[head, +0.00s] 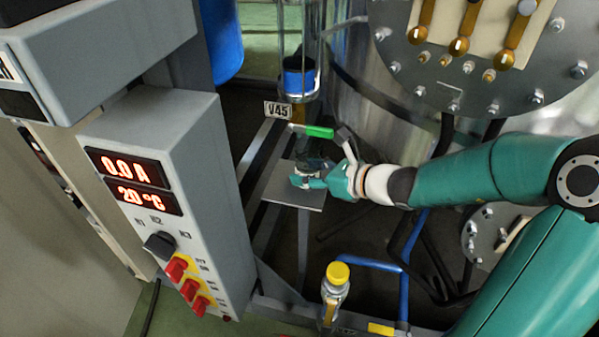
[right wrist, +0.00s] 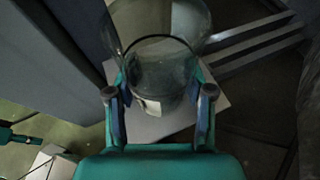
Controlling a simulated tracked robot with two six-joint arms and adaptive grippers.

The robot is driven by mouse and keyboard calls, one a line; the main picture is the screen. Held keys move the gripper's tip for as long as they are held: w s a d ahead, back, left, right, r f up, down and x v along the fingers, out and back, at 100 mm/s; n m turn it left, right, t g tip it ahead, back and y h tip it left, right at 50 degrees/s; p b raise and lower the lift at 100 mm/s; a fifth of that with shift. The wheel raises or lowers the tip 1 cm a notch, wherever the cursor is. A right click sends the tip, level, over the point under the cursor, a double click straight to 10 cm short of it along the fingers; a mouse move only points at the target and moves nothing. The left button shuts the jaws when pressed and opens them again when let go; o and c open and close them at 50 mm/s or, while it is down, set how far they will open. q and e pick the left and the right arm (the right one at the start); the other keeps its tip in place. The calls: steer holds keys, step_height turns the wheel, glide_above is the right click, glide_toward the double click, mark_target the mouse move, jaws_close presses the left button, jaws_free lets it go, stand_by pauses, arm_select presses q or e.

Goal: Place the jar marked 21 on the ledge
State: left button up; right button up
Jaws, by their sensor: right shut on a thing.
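My right gripper (head: 310,181) is shut on a clear glass jar (right wrist: 157,85), its fingers on either side of the body. In the right wrist view the jar has a small pale label whose number I cannot read. The ledge, a flat grey plate (head: 309,198), lies under the jar and gripper in the head view. It also shows below the jar in the right wrist view (right wrist: 219,98). I cannot tell whether the jar's base touches it. In the head view the jar is mostly hidden by the gripper. My left gripper is not in view.
A green-handled valve (head: 318,132) with a V45 tag (head: 277,110) sits just above the ledge. A grey control box (head: 165,150) stands to the left. A large metal vessel (head: 400,100) is behind my right arm.

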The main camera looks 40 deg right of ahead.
mark_target(299, 172)
steer(key=w, duration=0.1)
steer(key=w+a, duration=0.1)
steer(key=shift+w, duration=0.35)
steer(key=shift+d+f+b, duration=0.1)
steer(key=shift+f+b, duration=0.5)
steer(key=shift+f, duration=0.25)
steer(key=shift+s+r, duration=0.1)
steer(key=shift+f, duration=0.2)
steer(key=o, duration=1.3)
steer(key=shift+r, duration=0.1)
